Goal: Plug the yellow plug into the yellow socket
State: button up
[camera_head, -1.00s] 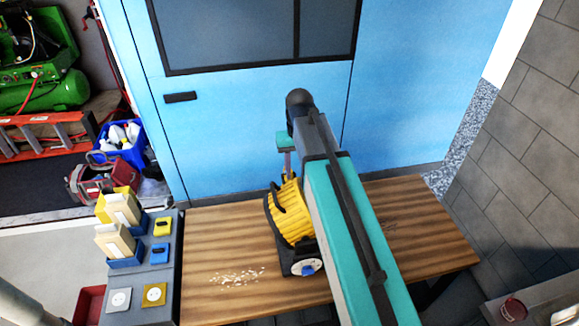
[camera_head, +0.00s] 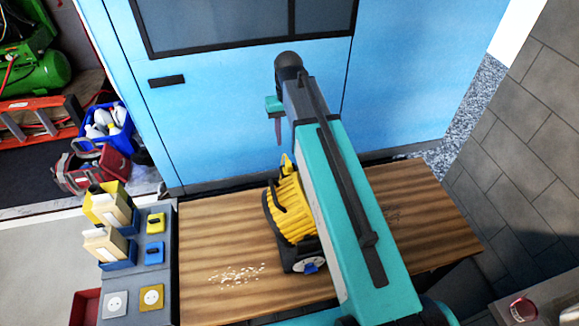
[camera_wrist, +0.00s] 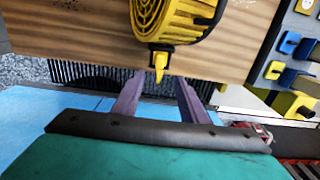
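The yellow plug (camera_wrist: 160,66) sticks out from a dark mount at the edge of the yellow reel-like machine (camera_wrist: 176,18) in the wrist view. It also shows as a small yellow tip in the head view (camera_head: 286,163). My gripper (camera_wrist: 158,84) is open, with its two purple-grey fingers apart and nothing held. The plug lines up with the gap between the fingers; how far apart they are in depth I cannot tell. In the head view my gripper (camera_head: 279,144) hangs beyond and above the machine. The yellow socket (camera_head: 151,298) lies on the grey panel at the left, empty.
A white socket (camera_head: 115,304) lies beside the yellow one. Yellow and blue bins (camera_head: 118,251) and small yellow and blue blocks stand on the grey panel (camera_head: 152,277). A blue plug (camera_head: 312,267) sits on the machine's near side. The wooden bench (camera_head: 212,230) has free room left of the machine.

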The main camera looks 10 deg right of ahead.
jog(key=b, duration=0.6)
send_near(289, 163)
jog(key=shift+f, duration=2.6)
jog(key=shift+w+f+b, duration=0.1)
jog(key=shift+f+b, duration=1.75)
jog(key=shift+f, duration=0.75)
grip_shut()
